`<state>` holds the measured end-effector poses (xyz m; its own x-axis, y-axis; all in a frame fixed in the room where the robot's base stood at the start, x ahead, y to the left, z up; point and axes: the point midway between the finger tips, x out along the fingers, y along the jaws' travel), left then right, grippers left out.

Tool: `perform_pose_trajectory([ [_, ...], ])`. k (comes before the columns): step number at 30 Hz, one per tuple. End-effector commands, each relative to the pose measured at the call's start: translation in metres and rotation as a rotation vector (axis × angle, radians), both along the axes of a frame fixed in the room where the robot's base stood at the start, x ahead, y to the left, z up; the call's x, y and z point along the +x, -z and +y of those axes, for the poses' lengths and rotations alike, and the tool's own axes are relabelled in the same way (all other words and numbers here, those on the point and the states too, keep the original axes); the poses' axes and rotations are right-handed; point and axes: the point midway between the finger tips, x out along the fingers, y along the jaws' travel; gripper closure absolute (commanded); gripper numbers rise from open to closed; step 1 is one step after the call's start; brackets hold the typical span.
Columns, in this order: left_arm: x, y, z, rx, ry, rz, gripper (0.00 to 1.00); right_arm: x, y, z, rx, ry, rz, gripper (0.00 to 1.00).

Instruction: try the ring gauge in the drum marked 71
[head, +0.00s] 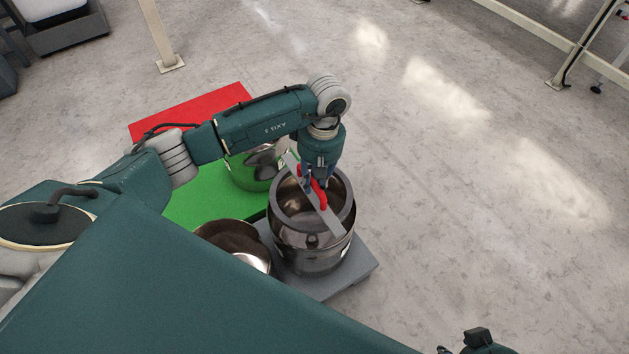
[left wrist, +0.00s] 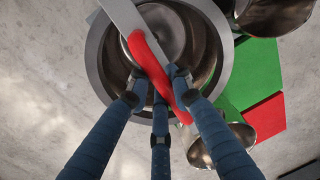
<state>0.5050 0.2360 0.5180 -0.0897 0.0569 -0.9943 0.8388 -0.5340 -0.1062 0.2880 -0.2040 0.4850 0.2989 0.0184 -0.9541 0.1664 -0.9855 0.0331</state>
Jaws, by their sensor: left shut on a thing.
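My left gripper (head: 316,186) is shut on the red handle of the ring gauge. The gauge is a wide grey ring (head: 346,214) with a flat pale bar across it. In the left wrist view my left gripper (left wrist: 158,88) holds the red handle, and the bar (left wrist: 120,14) runs across the ring (left wrist: 95,60). The ring is at the mouth of a shiny metal drum (head: 310,256), roughly over its opening. I cannot tell whether it rests on the rim or hovers just above. No number is readable on the drum.
A second metal drum (head: 212,230) stands close on the left, and a third (head: 243,178) stands behind. Beneath are a grey slab (head: 358,270), a green panel (head: 196,200) and a red panel (head: 195,110). Open floor (head: 470,190) lies to the right.

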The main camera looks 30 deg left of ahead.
Motion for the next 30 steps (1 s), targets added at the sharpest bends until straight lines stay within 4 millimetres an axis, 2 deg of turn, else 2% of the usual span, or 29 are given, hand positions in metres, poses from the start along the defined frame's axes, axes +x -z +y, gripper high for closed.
perform_pose_trajectory([
  [7,0.001,0.009,0.0,0.0,0.0,-0.002,1.0,-0.003,-0.008,-0.001,0.001,0.0,-0.011,0.6],
  [30,0.001,0.03,0.0,-0.002,0.0,-0.003,1.0,0.032,-0.003,0.009,0.027,-0.01,-0.14,0.6],
])
